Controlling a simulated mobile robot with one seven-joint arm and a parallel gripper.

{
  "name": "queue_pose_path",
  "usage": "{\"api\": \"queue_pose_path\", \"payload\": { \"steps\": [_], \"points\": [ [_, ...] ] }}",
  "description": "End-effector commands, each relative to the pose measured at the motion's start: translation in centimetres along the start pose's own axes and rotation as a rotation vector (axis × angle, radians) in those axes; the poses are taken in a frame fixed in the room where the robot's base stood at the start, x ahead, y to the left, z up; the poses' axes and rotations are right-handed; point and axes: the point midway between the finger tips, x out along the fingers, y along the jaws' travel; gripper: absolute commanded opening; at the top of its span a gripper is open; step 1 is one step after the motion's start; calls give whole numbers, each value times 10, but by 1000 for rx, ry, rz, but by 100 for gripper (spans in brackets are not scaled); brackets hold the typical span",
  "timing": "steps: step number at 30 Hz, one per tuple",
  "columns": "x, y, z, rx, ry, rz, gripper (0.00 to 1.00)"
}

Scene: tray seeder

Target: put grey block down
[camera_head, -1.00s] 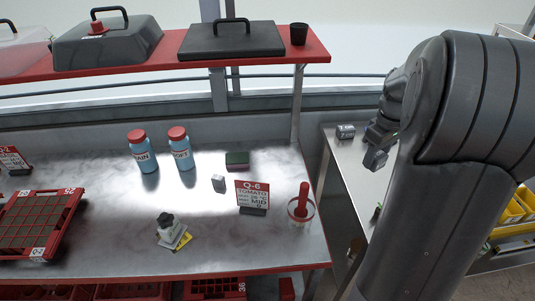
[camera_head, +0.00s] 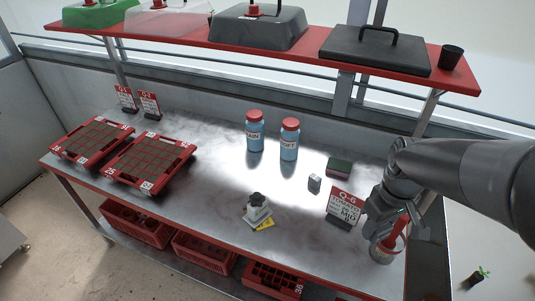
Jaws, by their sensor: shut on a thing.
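My gripper (camera_head: 376,226) is at the right end of the steel bench (camera_head: 215,205), beside the sign Q-6 and close to the jar with the red-handled tool. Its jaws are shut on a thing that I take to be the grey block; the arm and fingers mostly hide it. I cannot tell whether it touches the bench. Another small pale grey block (camera_head: 315,182) stands on the bench left of the sign.
The sign Q-6 (camera_head: 345,206) and the jar (camera_head: 382,254) crowd my gripper. Red trays (camera_head: 150,162) lie left; a red shelf (camera_head: 200,47) hangs above.

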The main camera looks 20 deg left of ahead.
Motion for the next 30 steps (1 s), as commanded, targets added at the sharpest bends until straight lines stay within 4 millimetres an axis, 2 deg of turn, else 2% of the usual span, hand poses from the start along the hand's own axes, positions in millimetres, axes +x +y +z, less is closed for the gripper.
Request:
{"api": "queue_pose_path", "payload": {
  "steps": [1,3,9,13,20,23,30],
  "points": [
    [15,0,2,2,-9,-5,20],
    [32,0,1,2,-8,-4,20],
    [71,1,2,3,-7,-4,20],
    [86,1,1,3,-4,-2,20],
    [93,-1,-2,1,-3,-1,20],
    [101,-9,-12,-2,-5,-2,20],
    [134,-43,-54,-4,-7,-2,20]
  ]
}}
